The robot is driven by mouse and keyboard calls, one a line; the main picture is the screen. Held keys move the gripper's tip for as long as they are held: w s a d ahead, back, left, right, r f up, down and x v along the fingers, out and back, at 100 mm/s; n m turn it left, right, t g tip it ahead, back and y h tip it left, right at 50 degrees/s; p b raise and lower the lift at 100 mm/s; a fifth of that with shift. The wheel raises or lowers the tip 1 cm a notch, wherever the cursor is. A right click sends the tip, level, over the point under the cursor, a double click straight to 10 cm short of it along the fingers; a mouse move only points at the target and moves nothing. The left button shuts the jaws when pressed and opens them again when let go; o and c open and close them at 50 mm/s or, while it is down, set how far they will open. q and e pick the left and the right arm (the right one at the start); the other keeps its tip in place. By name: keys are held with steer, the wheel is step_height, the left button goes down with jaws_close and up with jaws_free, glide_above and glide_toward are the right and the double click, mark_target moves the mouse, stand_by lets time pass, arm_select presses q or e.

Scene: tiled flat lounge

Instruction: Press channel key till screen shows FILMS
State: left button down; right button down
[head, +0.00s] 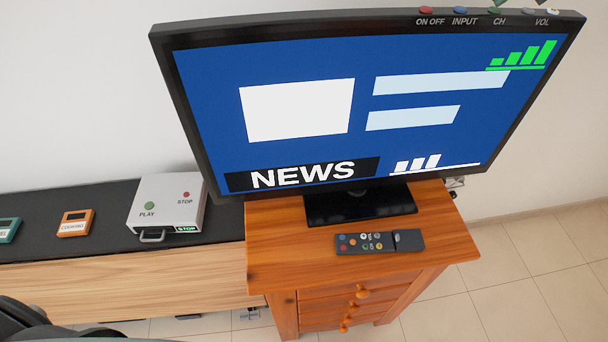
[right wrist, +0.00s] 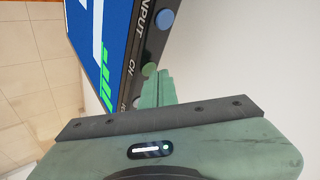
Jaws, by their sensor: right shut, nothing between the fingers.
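The television (head: 365,110) stands on a wooden cabinet, and its screen shows NEWS on a blue background. My left gripper is not in view.
A remote control (head: 379,243) lies on the wooden cabinet (head: 280,262) before the television stand. To the left, a white PLAY/STOP box (head: 168,203), an orange device (head: 75,223) and a teal device (head: 8,230) sit on a black-topped bench. Tiled floor is clear at right.

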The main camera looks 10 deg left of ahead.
mark_target(496, 11)
steer(key=shift+r+p, duration=0.6)
step_height(496, 11, up, 6)
steer(key=p, duration=0.5)
stand_by(0.7)
stand_by(0.3)
